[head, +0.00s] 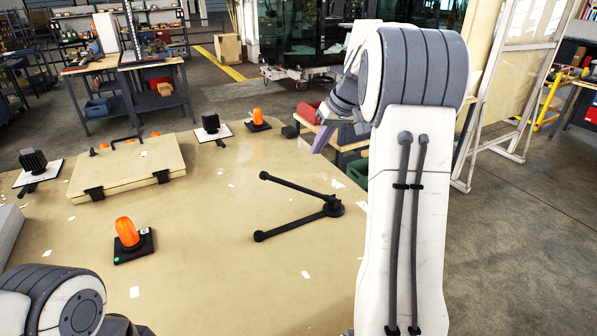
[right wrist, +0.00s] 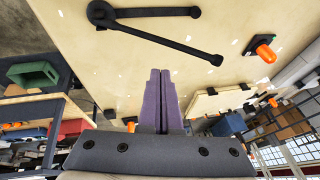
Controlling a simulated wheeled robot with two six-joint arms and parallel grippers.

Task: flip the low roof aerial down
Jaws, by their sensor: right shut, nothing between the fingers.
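The roof aerial (head: 333,207) is a black round base with two thin black rods spread in a V, each ending in a small knob. It sits on the tan roof (head: 215,255), right of the middle in the head view. Its base (right wrist: 102,13) and both rods also show at the top of the right wrist view. I cannot tell how far either rod stands off the roof. My right gripper (head: 321,141), with purple fingers (right wrist: 163,78), is shut and empty, beyond the aerial near the roof's far right edge and apart from it. My left gripper is out of view.
Orange beacons (head: 127,232) (head: 258,117) stand on the roof. A raised tan hatch (head: 127,168) with black hinges lies at the left. Black lamps (head: 34,162) (head: 211,124) stand near it. Roof around the aerial is clear. A shelf with bins (head: 350,145) stands beyond the edge.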

